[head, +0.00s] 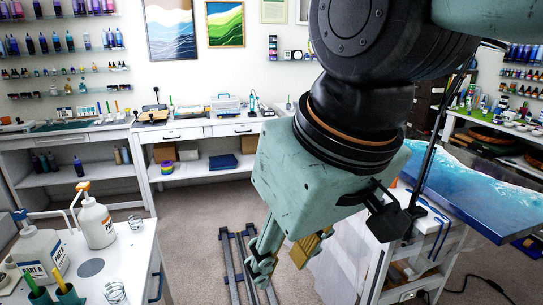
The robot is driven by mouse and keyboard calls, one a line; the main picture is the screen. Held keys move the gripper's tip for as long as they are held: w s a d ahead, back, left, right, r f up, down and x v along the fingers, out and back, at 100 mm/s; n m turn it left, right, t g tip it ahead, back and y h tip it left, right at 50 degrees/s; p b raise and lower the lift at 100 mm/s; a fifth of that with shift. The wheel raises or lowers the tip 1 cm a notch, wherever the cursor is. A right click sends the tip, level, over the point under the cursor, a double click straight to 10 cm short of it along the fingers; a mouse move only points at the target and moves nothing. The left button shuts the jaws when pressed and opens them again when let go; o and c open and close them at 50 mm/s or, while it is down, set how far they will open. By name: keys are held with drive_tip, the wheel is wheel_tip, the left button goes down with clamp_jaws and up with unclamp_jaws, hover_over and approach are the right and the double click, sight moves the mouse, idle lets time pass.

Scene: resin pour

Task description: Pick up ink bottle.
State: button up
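My gripper (284,262) hangs at the lower middle of the head view, pointing down over the floor. Its two fingers stand apart with nothing visible between them, so it looks open and empty. I cannot tell which thing is the ink bottle. Small dark bottles (20,73) stand on the lower wall shelf at left, and purple and blue bottles (28,45) stand above them. More small bottles (520,78) stand on the right wall shelves. My gripper is well apart from all of these.
A white table (130,262) at lower left bears two pump jugs (96,222) and a teal cup (70,295). A white bench (190,131) lines the back wall. A blue resin slab (470,190) is at right. Carpeted floor (195,215) is open in the middle.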

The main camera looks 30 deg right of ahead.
drive_tip(key=w+d+r+m+t+p, duration=0.1)
drive_tip(key=w+d+r+t, duration=0.15)
drive_tip(key=w, duration=1.05)
drive_tip(key=w+d+r+m+t, duration=0.1)
drive_tip(key=w+r, duration=0.3)
drive_tip(key=w, duration=0.8)
drive_tip(key=w+d+r+m+t+p, duration=0.15)
drive_tip(key=w+r, duration=0.25)
drive_tip(key=w, duration=0.9)
drive_tip(key=w+d+f+m+t+h+p, duration=0.15)
drive_tip(key=w+d+m+h, duration=0.4)
drive_tip(key=w+d, duration=2)
drive_tip(key=w+d+f+m+g+h+p, duration=0.1)
drive_tip(key=w+d+f+m+h, duration=0.15)
drive_tip(key=d+f, duration=0.45)
drive_tip(key=w+d+f+m+g+h, duration=0.1)
drive_tip(key=d+f+h, duration=0.2)
drive_tip(key=d, duration=0.8)
drive_tip(key=w+d+f+m+g+h+p, duration=0.1)
drive_tip(key=d+f+m+h, duration=0.1)
drive_tip(key=d+f, duration=0.5)
drive_tip(key=s+d+f+m+g+h+p, duration=0.1)
drive_tip(key=s+d+f+m+g+h, duration=0.3)
drive_tip(key=s+d+f+g, duration=0.7)
drive_tip(key=shift+s+d+f+m+h, duration=0.4)
drive_tip(key=shift+s+d+f+m, duration=0.35)
drive_tip(key=shift+s+d+f, duration=3)
